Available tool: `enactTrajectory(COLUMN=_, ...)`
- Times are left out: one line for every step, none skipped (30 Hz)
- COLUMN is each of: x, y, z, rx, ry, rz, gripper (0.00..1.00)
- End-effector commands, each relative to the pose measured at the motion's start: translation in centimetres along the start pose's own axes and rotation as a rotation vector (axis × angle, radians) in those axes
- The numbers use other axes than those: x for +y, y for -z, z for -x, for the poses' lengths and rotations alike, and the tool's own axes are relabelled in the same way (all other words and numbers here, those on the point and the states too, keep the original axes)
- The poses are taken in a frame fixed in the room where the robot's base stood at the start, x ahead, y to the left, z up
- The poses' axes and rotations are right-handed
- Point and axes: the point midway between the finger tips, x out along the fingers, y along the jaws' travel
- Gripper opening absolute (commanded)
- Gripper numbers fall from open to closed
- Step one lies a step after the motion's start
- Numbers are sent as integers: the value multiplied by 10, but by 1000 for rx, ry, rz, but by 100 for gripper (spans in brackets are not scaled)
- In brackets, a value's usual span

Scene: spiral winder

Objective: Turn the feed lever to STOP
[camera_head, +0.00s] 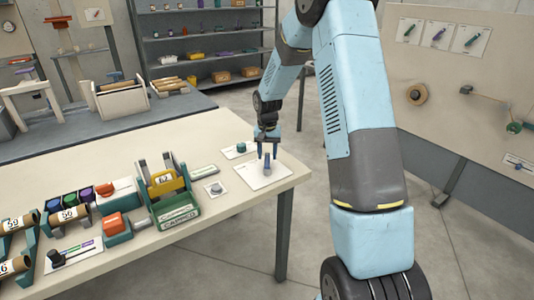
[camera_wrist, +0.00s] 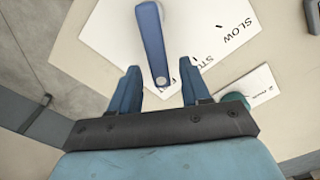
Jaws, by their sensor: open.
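The feed lever (camera_wrist: 151,40) is a blue bar on a white card (camera_wrist: 105,30). It runs from the top of the wrist view down between my fingers, with a round pale dot at its lower end. The card reads SLOW at upper right; a second label, starting "ST", is partly hidden by my right finger. My gripper (camera_wrist: 158,68) is open, one finger on each side of the lever's lower end, with visible gaps. In the head view my gripper (camera_head: 267,152) is just above the lever (camera_head: 266,164) at the table's right end.
A teal knob (camera_wrist: 234,99) on a small card is close to my right finger. A green-framed machine (camera_head: 180,214) and paper rolls fill the table further left. The table edge (camera_head: 294,180) is close on the right.

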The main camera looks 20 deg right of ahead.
Motion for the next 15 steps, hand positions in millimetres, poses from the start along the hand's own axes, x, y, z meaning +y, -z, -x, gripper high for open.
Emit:
enactTrajectory(x=0, y=0, z=0, rx=0, ry=0, rz=0, gripper=47)
enactTrajectory(x=0, y=0, z=0, rx=0, ry=0, rz=0, gripper=44)
enactTrajectory(x=0, y=0, z=0, rx=0, ry=0, rz=0, gripper=40)
enactTrajectory(x=0, y=0, z=0, rx=0, ry=0, rz=0, gripper=37)
enactTrajectory(x=0, y=0, z=0, rx=0, ry=0, rz=0, gripper=34)
enactTrajectory(x=0, y=0, z=0, rx=0, ry=0, rz=0, gripper=31)
enactTrajectory(x=0, y=0, z=0, rx=0, ry=0, rz=0, gripper=28)
enactTrajectory(x=0, y=0, z=0, rx=0, ry=0, rz=0, gripper=25)
enactTrajectory(x=0, y=0, z=0, rx=0, ry=0, rz=0, gripper=21)
enactTrajectory(x=0, y=0, z=0, rx=0, ry=0, rz=1, gripper=18)
enactTrajectory(x=0, y=0, z=0, rx=0, ry=0, rz=1, gripper=15)
enactTrajectory(x=0, y=0, z=0, rx=0, ry=0, rz=1, gripper=11)
enactTrajectory(x=0, y=0, z=0, rx=0, ry=0, rz=1, gripper=8)
enactTrajectory(x=0, y=0, z=0, rx=0, ry=0, rz=1, gripper=6)
enactTrajectory(x=0, y=0, z=0, rx=0, ry=0, rz=1, gripper=2)
